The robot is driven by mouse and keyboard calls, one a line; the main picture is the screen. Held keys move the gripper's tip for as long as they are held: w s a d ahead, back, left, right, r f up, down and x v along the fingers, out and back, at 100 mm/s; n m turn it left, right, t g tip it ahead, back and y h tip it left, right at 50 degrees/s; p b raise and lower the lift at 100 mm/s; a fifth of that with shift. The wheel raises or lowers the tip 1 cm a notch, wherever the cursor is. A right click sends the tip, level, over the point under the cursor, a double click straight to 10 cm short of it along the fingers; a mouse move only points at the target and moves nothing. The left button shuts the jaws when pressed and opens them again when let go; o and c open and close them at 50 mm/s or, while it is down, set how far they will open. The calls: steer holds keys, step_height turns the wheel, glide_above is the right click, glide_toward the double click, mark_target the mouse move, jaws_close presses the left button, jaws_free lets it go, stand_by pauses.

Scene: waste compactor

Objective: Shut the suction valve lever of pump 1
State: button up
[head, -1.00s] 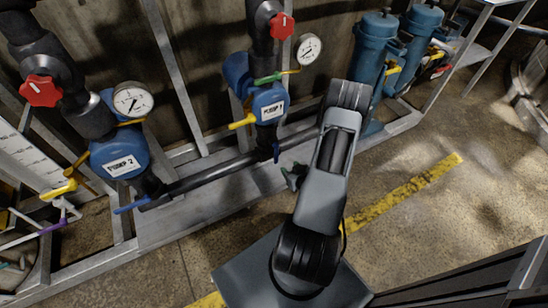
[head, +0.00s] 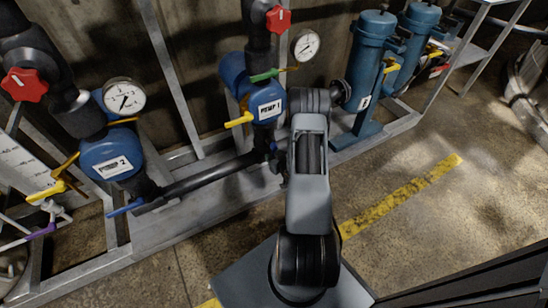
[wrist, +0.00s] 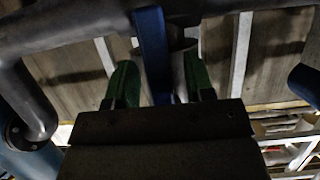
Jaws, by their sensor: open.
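Pump 1 (head: 265,104) is a blue body with a white label, standing in the metal frame in the head view. A blue lever (head: 272,147) hangs below it on the black pipe, partly hidden by my arm. In the wrist view this blue lever (wrist: 153,50) comes down from the pipe between the two green fingers. My gripper (wrist: 159,62) is open, with one finger on each side of the lever and visible gaps between. In the head view my gripper is hidden behind my arm.
A yellow lever (head: 239,120) and a green lever (head: 264,75) sit on pump 1, below a red knob (head: 278,19) and gauge (head: 306,44). Pump 2 (head: 113,155) with its own blue lever (head: 125,207) stands left. Blue cylinders (head: 368,65) stand right.

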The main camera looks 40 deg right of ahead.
jaws_close()
stand_by(0.5)
